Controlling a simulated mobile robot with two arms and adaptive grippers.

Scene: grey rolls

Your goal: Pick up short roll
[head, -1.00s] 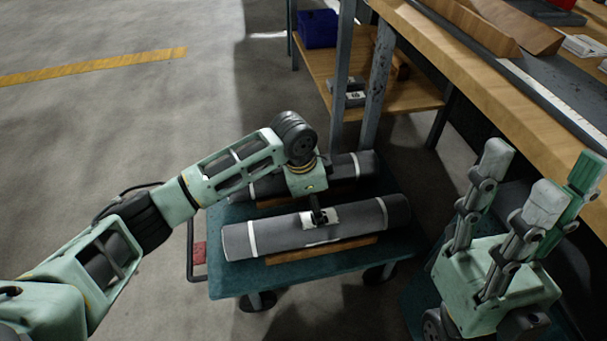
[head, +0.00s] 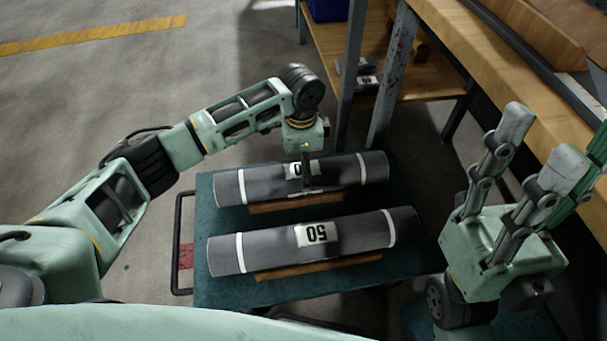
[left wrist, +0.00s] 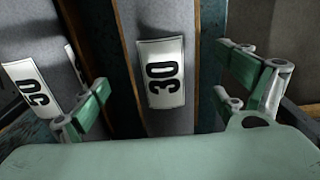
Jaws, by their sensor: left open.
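Two grey rolls with white bands lie side by side on a cart. The farther, slightly shorter roll (head: 345,175) has a label partly hidden by my left gripper. In the left wrist view this roll (left wrist: 158,30) shows the number 30. The nearer roll (head: 270,247) is labelled 50, and its label also shows at the left of the left wrist view (left wrist: 30,88). My left gripper (head: 305,180) is open above the middle of the 30 roll, with its fingers apart on either side. My right gripper (head: 545,145) points up at the right, open and empty.
The blue-green cart (head: 218,292) has wooden strips under the rolls and a dark handle (head: 180,225) at its left. A wooden workbench (head: 480,75) with a lower shelf (head: 425,95) stands behind and right. Open floor (head: 100,85) lies to the left.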

